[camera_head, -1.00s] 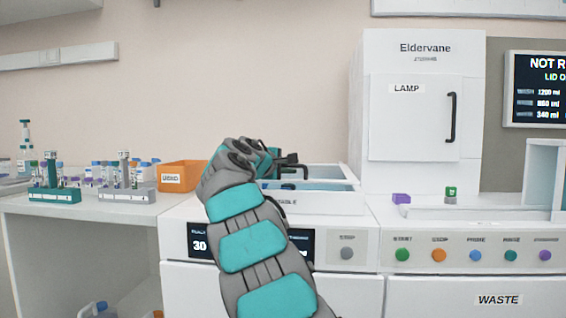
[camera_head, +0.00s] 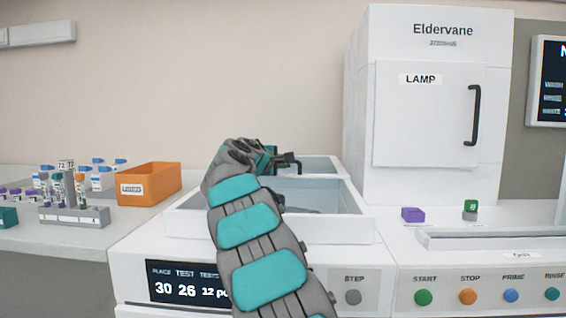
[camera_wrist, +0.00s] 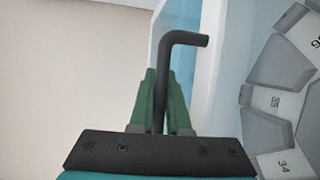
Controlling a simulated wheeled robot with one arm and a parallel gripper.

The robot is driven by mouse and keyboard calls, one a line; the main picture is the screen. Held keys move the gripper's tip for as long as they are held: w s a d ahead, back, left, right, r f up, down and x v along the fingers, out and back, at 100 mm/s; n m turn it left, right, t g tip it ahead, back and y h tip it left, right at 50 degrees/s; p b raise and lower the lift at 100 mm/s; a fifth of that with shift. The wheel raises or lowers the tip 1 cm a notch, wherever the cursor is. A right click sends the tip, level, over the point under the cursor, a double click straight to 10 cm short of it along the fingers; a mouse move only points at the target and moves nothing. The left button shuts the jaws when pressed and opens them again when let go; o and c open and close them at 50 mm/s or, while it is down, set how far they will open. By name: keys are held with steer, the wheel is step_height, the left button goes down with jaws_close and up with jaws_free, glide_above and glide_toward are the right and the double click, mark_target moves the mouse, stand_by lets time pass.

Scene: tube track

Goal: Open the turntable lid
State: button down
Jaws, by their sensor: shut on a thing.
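My gripper (camera_head: 280,161) is at the back of the white turntable housing (camera_head: 350,228), left of the lamp cabinet. It is shut on a black bent handle (camera_wrist: 186,38), whose free end sticks out past the green fingers in the wrist view. A pale framed panel (camera_head: 322,166), seemingly the turntable lid, lies behind the open well; my arm hides part of it. The numbered grey turntable segments (camera_wrist: 285,72) show uncovered at the right of the wrist view. In the head view my arm covers part of the well.
The tall white lamp cabinet (camera_head: 427,120) stands close on the right. An orange bin (camera_head: 150,184) and a tube rack (camera_head: 75,215) stand on the left counter. A purple block (camera_head: 412,214) and a green-topped block (camera_head: 470,210) sit at the right. Coloured buttons line the front.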

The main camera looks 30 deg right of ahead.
steer(key=c, duration=1.2)
jaws_free()
steer(key=shift+o, duration=0.2)
steer(key=b+v, duration=0.1)
steer(key=v, duration=0.6)
steer(key=shift+s+a+r, duration=0.1)
steer(key=shift+s+a, duration=0.1)
steer(key=shift+a, duration=0.1)
